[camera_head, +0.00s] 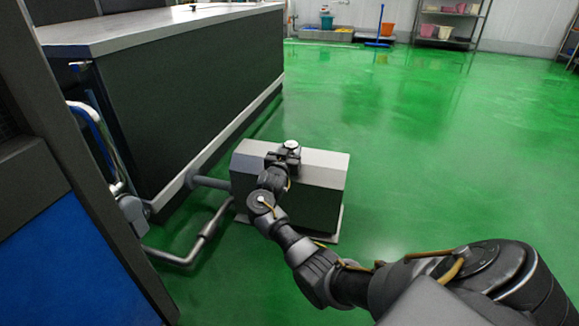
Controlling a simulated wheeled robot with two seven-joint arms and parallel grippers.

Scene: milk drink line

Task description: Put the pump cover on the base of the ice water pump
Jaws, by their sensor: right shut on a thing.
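The pump cover (318,190) is a grey box with sloped upper edges, in the middle of the head view. It is upright, over the pale base (337,222) of the ice water pump. A thin rim of the base shows along the cover's right and lower edge. I cannot tell whether the cover touches the base. My right gripper (285,157) is shut at the top of the cover, by a round light piece. Its fingertips are mostly hidden by the wrist. My left gripper is not in view.
Pipes (180,259) run along the floor on the left to the pump. A long dark counter (190,110) stands behind them. A blue panel (70,270) fills the lower left. The green floor (450,170) to the right is clear. Shelves (450,25) stand far back.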

